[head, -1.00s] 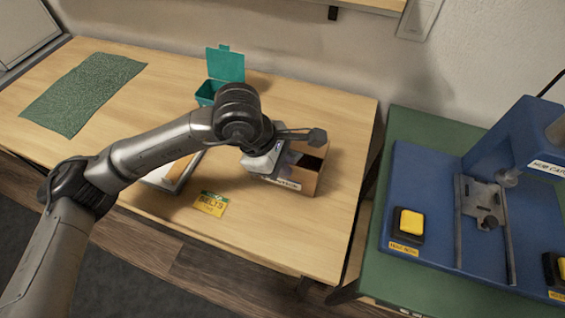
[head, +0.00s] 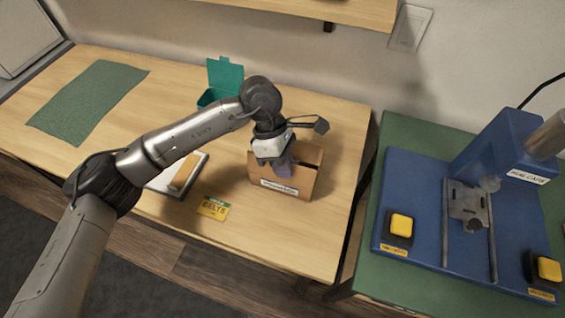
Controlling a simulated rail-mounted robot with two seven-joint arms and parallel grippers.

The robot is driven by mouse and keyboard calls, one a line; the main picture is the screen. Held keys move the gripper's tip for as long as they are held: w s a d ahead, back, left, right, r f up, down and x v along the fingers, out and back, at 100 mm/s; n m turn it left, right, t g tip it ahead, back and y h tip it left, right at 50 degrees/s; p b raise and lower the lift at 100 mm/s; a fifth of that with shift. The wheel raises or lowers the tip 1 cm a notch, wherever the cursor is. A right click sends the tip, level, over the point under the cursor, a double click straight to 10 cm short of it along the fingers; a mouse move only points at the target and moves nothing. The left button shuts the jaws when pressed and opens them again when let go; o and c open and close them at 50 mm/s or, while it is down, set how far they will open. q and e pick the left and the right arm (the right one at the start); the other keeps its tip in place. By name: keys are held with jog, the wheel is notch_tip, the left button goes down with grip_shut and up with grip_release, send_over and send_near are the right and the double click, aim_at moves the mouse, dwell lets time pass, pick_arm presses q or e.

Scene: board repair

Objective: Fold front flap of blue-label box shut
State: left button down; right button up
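The cardboard box (head: 305,186) stands near the right end of the wooden table, with a white printed strip on its near face. Its top looks at least partly open at the right. My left gripper (head: 282,167) points down at the box's top, over its left and middle part. A bluish-purple patch shows right at the fingertips; I cannot tell whether it is a label, a flap or something inside. The gripper hides much of the opening and the flaps, and its finger gap is too small to read. My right gripper is not in view.
A teal open-lidded box (head: 226,74) stands behind my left arm. A grey tray with a wooden-looking block (head: 184,172) and a yellow "BELTS" card (head: 214,208) lie left of the cardboard box. A blue press (head: 420,205) stands on the green table at right.

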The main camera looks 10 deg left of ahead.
pick_arm(q)
jog(key=shift+w+g+p, duration=0.3)
jog(key=shift+g, duration=0.5)
jog(key=shift+f, duration=0.1)
jog(key=c, duration=1.3)
grip_release()
jog(key=shift+c, duration=0.2)
jog(key=p+v, duration=0.2)
jog(key=v, duration=1.1)
jog(key=shift+w+r, duration=0.2)
jog(key=shift+r, duration=0.15)
